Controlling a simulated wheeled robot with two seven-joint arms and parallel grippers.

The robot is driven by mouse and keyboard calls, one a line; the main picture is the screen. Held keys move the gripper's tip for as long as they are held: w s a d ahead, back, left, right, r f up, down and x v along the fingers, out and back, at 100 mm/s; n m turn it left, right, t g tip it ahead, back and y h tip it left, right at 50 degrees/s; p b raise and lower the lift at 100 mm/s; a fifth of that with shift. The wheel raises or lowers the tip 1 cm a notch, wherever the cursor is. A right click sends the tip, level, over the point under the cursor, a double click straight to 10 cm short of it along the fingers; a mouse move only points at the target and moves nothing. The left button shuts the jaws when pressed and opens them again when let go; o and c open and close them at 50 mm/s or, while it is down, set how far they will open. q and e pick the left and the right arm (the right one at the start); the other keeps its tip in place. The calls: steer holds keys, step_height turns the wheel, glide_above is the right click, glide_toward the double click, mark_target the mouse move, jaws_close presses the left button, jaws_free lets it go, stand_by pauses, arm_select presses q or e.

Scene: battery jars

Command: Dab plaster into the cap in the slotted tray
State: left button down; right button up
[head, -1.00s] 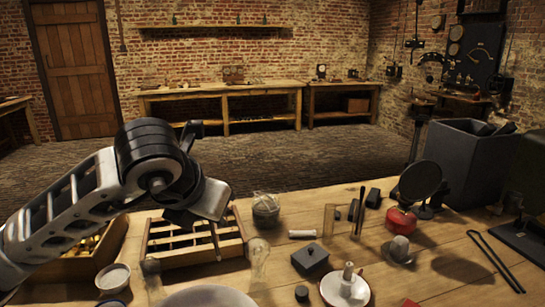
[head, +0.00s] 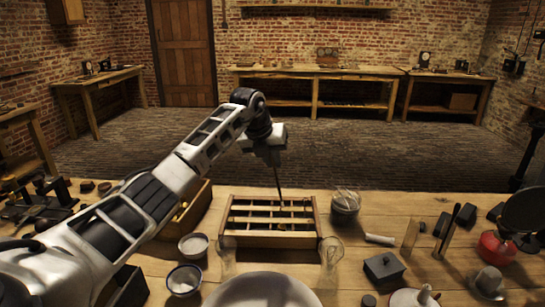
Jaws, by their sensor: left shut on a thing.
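The slotted tray (head: 268,241) is a shallow wooden box with dark slots and pale dividers, in the middle of the table in the head view. The cap in it is too small and dark to make out. My left gripper (head: 275,160) is above the tray's back part, shut on a thin dark tool (head: 279,182). The tool points down, and its tip shows against the tray's back slots; I cannot tell whether it touches. My right gripper is out of view.
A glass (head: 331,250) stands at the tray's front right corner. A wrapped jar (head: 345,202) is right of the tray. A wooden box (head: 197,208) is left, partly behind my arm. Table behind the tray is clear.

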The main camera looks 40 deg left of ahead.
arm_select(q)
steer(key=shift+f+b, duration=0.5)
steer(key=shift+f, duration=0.9)
step_height(320, 180, down, 2)
steer(key=shift+f+b, duration=0.2)
steer(key=shift+b, duration=0.8)
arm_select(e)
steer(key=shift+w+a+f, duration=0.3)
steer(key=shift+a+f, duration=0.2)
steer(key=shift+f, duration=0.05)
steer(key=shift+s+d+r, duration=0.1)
arm_select(q)
steer(key=shift+f, duration=0.1)
steer(key=shift+p, duration=0.35)
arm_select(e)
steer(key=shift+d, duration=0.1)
arm_select(q)
steer(key=shift+f+b, duration=0.8)
steer(key=shift+f, duration=0.8)
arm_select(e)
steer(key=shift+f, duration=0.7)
